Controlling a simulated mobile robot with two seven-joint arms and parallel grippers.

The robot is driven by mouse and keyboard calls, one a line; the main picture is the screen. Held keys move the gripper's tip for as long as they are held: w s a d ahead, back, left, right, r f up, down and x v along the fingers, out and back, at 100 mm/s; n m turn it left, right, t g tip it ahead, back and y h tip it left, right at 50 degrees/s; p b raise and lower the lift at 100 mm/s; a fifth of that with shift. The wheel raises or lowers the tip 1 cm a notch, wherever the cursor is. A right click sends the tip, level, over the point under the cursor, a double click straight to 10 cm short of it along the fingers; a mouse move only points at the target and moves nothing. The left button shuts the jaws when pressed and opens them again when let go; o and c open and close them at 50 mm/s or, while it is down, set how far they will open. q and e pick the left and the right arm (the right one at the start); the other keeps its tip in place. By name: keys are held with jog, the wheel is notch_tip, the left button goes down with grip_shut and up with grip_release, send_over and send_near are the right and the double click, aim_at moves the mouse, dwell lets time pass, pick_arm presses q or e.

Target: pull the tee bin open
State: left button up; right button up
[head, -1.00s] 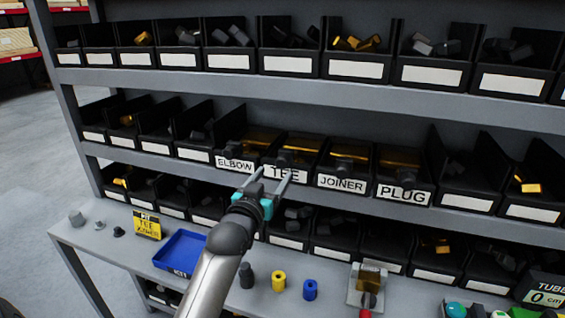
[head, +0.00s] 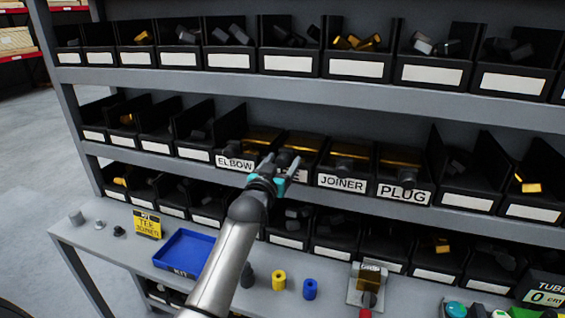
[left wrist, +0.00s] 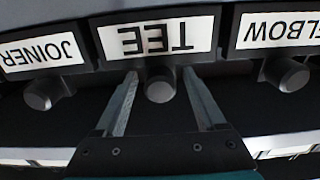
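The tee bin (head: 304,176) is a black bin on the middle shelf between the elbow and joiner bins, its white label partly hidden by my gripper in the head view. In the left wrist view the tee bin's label (left wrist: 154,36) appears upside down, with a dark round knob (left wrist: 160,88) below it. My left gripper (head: 284,162) is at the bin's front. In the left wrist view its fingers (left wrist: 160,76) are open, one on each side of the knob, with gaps showing. The bin looks level with its neighbours. My right gripper is not in view.
The elbow bin (head: 235,163), joiner bin (head: 341,183) and plug bin (head: 403,194) share the shelf; knobs of the elbow and joiner bins flank my fingers. Below are another bin row and a bench with a blue kit tray (head: 183,254) and coloured cylinders.

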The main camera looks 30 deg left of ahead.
pick_arm(q)
grip_shut()
dwell(0.4)
dwell(0.9)
